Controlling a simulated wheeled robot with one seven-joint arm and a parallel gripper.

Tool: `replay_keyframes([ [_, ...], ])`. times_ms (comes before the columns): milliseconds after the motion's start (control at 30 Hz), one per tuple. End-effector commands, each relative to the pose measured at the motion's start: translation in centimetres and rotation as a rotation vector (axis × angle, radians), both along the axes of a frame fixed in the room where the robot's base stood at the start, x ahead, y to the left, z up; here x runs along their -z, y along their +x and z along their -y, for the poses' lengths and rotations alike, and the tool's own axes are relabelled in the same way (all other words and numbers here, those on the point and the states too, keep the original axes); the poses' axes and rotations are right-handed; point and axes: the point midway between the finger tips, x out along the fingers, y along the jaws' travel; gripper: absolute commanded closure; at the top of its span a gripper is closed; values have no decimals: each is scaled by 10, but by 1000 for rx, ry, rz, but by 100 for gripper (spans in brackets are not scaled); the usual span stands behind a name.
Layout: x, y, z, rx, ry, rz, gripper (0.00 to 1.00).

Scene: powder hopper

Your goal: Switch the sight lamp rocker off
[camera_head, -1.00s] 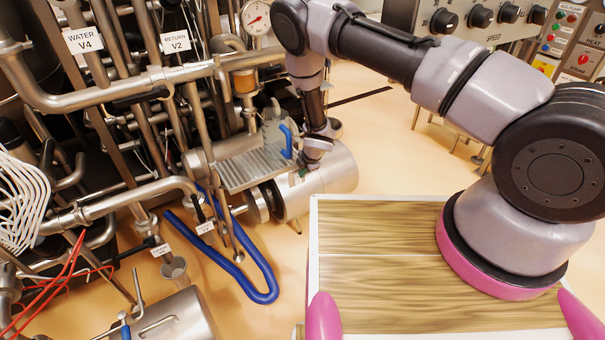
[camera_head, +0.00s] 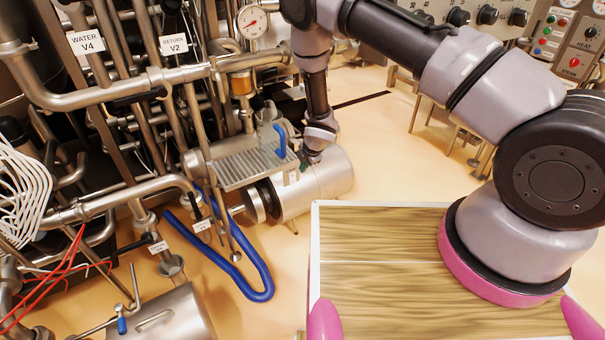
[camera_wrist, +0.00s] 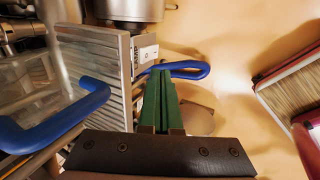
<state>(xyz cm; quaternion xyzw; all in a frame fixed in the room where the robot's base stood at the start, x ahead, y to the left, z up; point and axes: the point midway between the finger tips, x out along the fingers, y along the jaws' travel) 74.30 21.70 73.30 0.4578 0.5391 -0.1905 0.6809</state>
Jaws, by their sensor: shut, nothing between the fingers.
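A small white rocker plate (camera_wrist: 148,53) sits beside a label reading LAMP (camera_wrist: 135,54), on the end of the ribbed metal tray (camera_wrist: 92,62) in the wrist view. Its on or off position is too small to tell. My gripper (camera_wrist: 161,72) has green fingers that are shut and empty. The fingertips lie just below the rocker plate in the wrist view; I cannot tell whether they touch anything. In the head view, my gripper (camera_head: 304,166) is beside the tray's right end, above the steel cylinder (camera_head: 325,177), and the rocker is not clear there.
A blue handle (camera_head: 281,141) rises from the tray top, and shows large at the left of the wrist view (camera_wrist: 60,120). A blue hose (camera_head: 262,280) loops over the floor. Dense pipes fill the left.

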Motion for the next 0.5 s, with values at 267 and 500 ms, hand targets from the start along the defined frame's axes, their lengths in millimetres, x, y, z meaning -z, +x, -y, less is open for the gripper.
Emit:
replay_keyframes([
  [267,-39,-6,4,1,1,1,100],
  [500,-46,-7,5,0,0,0,100],
])
